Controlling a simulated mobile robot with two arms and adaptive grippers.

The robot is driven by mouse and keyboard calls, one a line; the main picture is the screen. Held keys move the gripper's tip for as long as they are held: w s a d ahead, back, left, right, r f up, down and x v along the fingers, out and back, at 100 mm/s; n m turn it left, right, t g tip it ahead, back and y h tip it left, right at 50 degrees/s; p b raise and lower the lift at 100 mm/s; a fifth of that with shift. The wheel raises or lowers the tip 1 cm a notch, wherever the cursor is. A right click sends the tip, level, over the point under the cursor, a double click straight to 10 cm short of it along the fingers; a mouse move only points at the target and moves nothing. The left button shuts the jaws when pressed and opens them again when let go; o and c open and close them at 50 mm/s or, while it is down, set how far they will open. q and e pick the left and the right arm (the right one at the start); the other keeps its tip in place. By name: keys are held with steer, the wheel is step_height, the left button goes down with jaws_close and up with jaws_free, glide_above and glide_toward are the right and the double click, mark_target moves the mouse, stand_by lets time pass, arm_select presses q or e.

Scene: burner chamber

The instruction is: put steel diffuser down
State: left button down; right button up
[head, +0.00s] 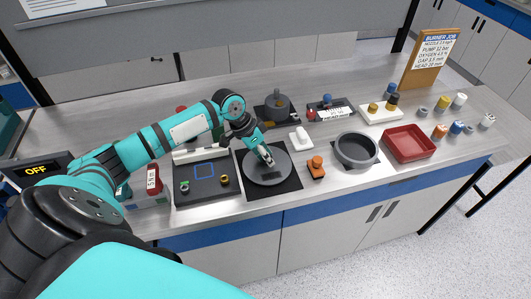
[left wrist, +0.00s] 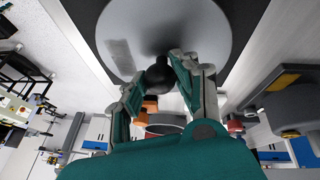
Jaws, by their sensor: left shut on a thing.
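The steel diffuser (head: 281,171) is a flat grey disc over a black square mat (head: 290,187) near the bench's front edge. In the left wrist view the disc (left wrist: 208,25) fills the top, with a dark round knob (left wrist: 158,76) on it. My left gripper (head: 268,160) comes down from the upper left and is shut on the diffuser at its knob. In the left wrist view the gripper's fingers (left wrist: 158,78) close around the knob. The disc looks level; I cannot tell whether it touches the mat. My right gripper is not in view.
A dark panel with a blue square (head: 204,188) lies left of the mat. A white object (head: 299,138) and a dark burner-like unit (head: 276,108) stand behind.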

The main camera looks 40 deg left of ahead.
arm_select(q)
steer(key=shift+f, duration=0.1)
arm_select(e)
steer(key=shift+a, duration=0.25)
arm_select(q)
steer(key=c, duration=1)
jaws_free()
steer(key=b+v, duration=0.2)
steer(key=v, duration=1)
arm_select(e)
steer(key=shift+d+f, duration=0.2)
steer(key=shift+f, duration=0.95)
